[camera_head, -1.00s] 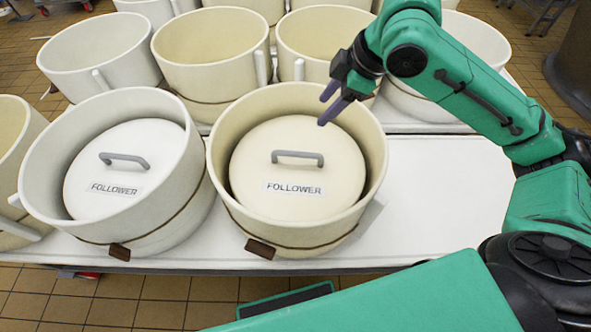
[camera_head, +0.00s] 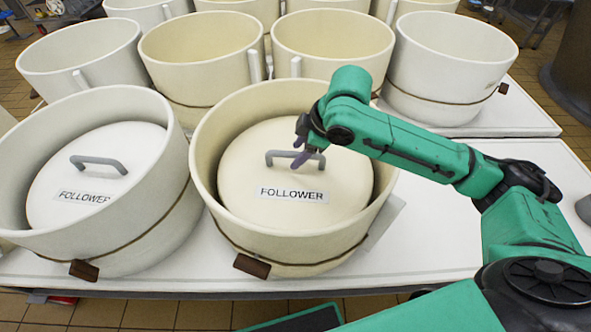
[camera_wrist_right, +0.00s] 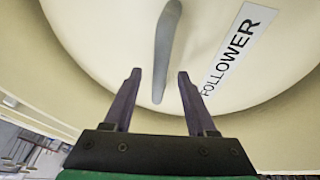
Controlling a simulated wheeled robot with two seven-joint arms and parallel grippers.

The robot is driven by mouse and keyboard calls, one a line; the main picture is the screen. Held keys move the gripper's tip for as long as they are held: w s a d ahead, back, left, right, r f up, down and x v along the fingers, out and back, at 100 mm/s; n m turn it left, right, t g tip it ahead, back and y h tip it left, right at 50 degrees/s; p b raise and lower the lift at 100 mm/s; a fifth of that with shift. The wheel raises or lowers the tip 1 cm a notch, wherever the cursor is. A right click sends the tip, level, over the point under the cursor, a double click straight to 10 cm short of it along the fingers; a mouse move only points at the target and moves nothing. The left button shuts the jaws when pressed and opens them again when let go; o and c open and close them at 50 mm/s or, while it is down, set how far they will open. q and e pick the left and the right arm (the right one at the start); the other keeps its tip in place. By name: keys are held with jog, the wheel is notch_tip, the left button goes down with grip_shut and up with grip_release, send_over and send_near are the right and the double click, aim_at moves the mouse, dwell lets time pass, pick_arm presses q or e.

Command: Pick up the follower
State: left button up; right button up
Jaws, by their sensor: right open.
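A cream follower (camera_head: 262,172) with a grey bar handle (camera_head: 277,158) and a FOLLOWER label lies inside the cream vat (camera_head: 212,139) at the front middle. A second follower (camera_head: 112,147) lies in the white vat (camera_head: 28,150) to its left. My right gripper (camera_head: 301,160) is over the middle follower, at the right end of its handle. In the right wrist view the gripper (camera_wrist_right: 157,75) is open, and the handle (camera_wrist_right: 165,50) lies ahead between the line of its two purple fingers. I cannot tell whether they touch it. My left gripper is out of view.
Several empty vats (camera_head: 333,38) stand in a row behind. The white table (camera_head: 430,230) is bare to the right of the middle vat. The vat walls rise around the follower.

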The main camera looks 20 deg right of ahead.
jog(key=shift+x, duration=1.2)
grip_shut()
dwell(0.3)
jog(key=shift+w+r, duration=0.1)
jog(key=shift+r, duration=0.1)
